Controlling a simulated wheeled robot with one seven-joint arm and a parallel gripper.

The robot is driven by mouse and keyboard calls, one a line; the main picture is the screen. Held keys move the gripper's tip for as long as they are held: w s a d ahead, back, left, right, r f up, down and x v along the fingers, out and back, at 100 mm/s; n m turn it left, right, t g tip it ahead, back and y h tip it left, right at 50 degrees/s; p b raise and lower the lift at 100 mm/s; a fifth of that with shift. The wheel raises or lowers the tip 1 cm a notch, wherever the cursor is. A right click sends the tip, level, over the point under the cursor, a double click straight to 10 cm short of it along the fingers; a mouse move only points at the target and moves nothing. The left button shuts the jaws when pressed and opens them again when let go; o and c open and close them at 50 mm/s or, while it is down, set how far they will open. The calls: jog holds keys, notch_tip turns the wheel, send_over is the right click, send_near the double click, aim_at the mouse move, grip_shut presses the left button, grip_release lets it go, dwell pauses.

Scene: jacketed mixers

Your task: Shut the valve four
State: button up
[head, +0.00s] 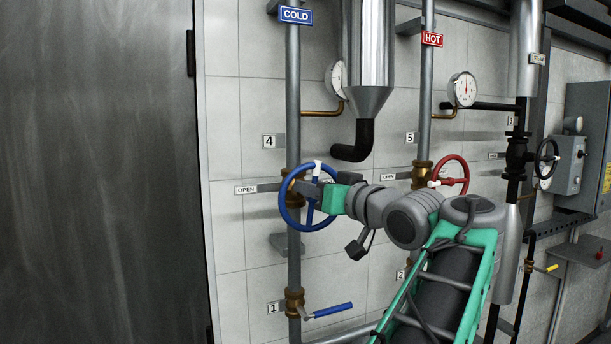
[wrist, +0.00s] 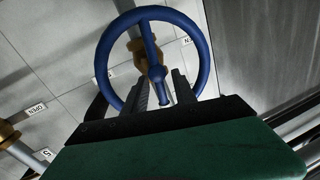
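Valve four is a blue handwheel (head: 283,208) on the grey pipe under the COLD sign, beside the "4" label (head: 269,141). A white mark sits at the top of its rim. My gripper (head: 310,189) is at the wheel's right side in the head view, reaching in front of it. In the wrist view the blue wheel (wrist: 204,50) stands ahead, with its hub and a spoke in the middle. My gripper's two dark fingers (wrist: 161,88) are apart, one on each side of the lower blue spoke. I cannot tell whether they touch it.
A red handwheel (head: 464,172) is on the HOT pipe to the right. A bent dark spout (head: 357,143) hangs between the pipes. A blue lever valve (head: 328,310) is below, near label 1. A dark door (head: 95,170) fills the left.

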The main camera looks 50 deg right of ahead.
jog(key=shift+x, duration=1.5)
jog(key=shift+c, duration=0.4)
grip_shut()
